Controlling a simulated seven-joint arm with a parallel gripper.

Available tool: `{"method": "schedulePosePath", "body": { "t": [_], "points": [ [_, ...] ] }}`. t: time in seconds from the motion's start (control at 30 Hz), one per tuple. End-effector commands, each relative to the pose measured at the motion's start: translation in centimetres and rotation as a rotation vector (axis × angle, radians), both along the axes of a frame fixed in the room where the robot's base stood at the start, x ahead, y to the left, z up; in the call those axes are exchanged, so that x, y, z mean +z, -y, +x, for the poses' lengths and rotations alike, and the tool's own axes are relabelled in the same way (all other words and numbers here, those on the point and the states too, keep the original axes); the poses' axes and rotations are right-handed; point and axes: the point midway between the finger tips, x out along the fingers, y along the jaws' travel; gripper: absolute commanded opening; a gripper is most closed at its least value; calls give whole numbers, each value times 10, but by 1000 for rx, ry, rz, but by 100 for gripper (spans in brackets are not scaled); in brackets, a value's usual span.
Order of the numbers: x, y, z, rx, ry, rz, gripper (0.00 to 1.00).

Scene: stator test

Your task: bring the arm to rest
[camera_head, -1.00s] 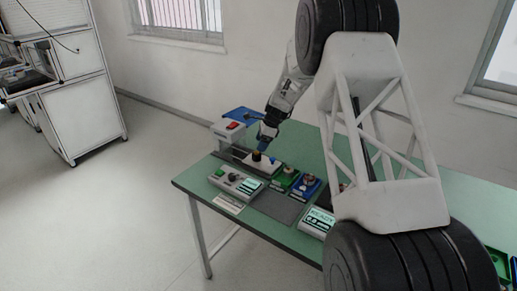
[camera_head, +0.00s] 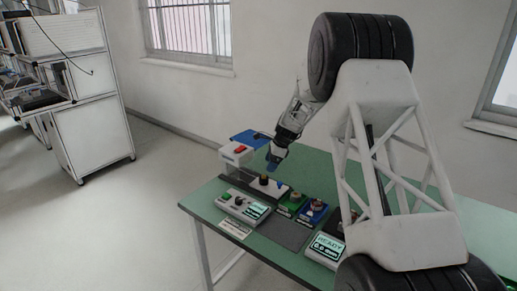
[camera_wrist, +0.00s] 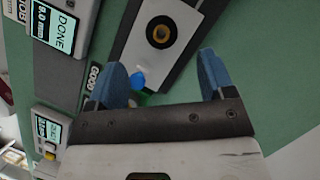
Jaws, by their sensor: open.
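My gripper (camera_wrist: 163,85) is open and empty in the wrist view, its two blue fingers apart above the green table (camera_wrist: 245,85). Between and beyond the fingers lies a pale plate with a dark ring (camera_wrist: 161,33) that has a tan rim. In the head view my gripper (camera_head: 273,160) is small, at the far left part of the table, just above the station with the round piece (camera_head: 264,180). My own arm hides the right part of the table.
A device with a red button (camera_head: 240,149) stands behind. A grey control box (camera_head: 242,206) is at the front left. Green and blue fixtures (camera_head: 313,209) stand to the right, near a display reading READY (camera_head: 327,247). A dark grey mat (camera_head: 285,233) is bare.

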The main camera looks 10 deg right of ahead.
Motion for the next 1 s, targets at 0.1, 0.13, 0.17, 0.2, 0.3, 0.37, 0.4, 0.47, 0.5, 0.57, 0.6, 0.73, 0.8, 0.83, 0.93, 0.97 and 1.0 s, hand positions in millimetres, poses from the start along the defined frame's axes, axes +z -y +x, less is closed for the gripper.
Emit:
{"method": "schedulePosePath", "body": {
  "t": [0.1,0.13,0.17,0.2,0.3,0.37,0.4,0.47,0.5,0.57,0.6,0.73,0.8,0.83,0.93,0.97,1.0],
  "points": [
    [8,-1,-5,17,9,-5,76],
    [10,-1,-7,25,13,-8,76],
    [14,-2,-10,33,17,-10,76],
    [19,-2,-14,46,23,-15,76],
    [35,-4,-28,89,44,-28,76],
    [47,-5,-39,122,58,-38,76],
    [55,-6,-47,146,67,-46,76],
    [67,-7,-60,184,84,-58,76],
    [76,-8,-69,210,96,-65,76],
    [88,-9,-83,250,112,-78,76],
    [96,-10,-92,277,124,-87,76],
    [120,-12,-123,362,158,-115,76],
    [131,-14,-140,408,175,-129,76],
    [136,-14,-148,429,182,-135,76],
    [152,-16,-173,495,207,-157,76],
    [156,-16,-181,514,214,-163,76],
    [162,-17,-191,542,224,-173,76]
  ]
}}
